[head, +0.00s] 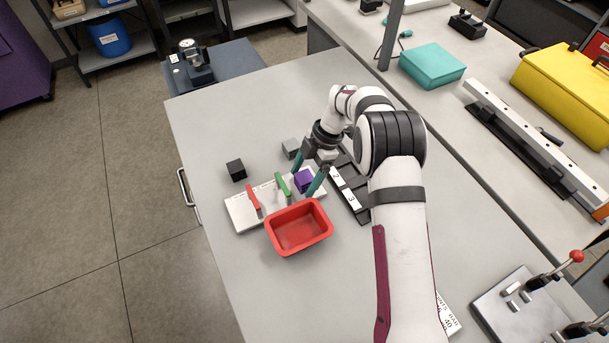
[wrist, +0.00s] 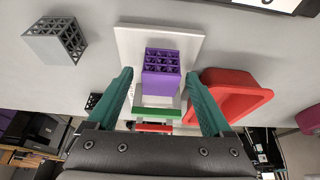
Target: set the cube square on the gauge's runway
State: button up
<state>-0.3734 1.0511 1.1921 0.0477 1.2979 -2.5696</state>
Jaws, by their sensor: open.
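The gauge (head: 243,212) is a white plate on the table with a red upright bar and a green upright bar (head: 283,184) across it. The purple lattice cube (head: 305,181) stands on the plate's right part, beside the green bar. In the wrist view, the purple cube (wrist: 161,80) sits on the white plate (wrist: 192,42), its sides roughly in line with the plate's edges. My gripper (head: 302,184) is open, with a teal finger on either side of the cube. The wrist view shows a gap between each fingertip and the cube. The cube's underside is hidden.
A red tray (head: 299,228) stands close in front of the gauge, near one finger. A grey cube (head: 291,148) and a black cube (head: 236,170) stand behind the gauge. A dark strip with numbered tiles (head: 350,197) lies to the right. The table's near left is clear.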

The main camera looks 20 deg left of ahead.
aim_at(304, 176)
jog(key=shift+o, duration=0.3)
jog(key=shift+o, duration=1)
jog(key=shift+r, duration=0.1)
jog(key=shift+r, duration=2.4)
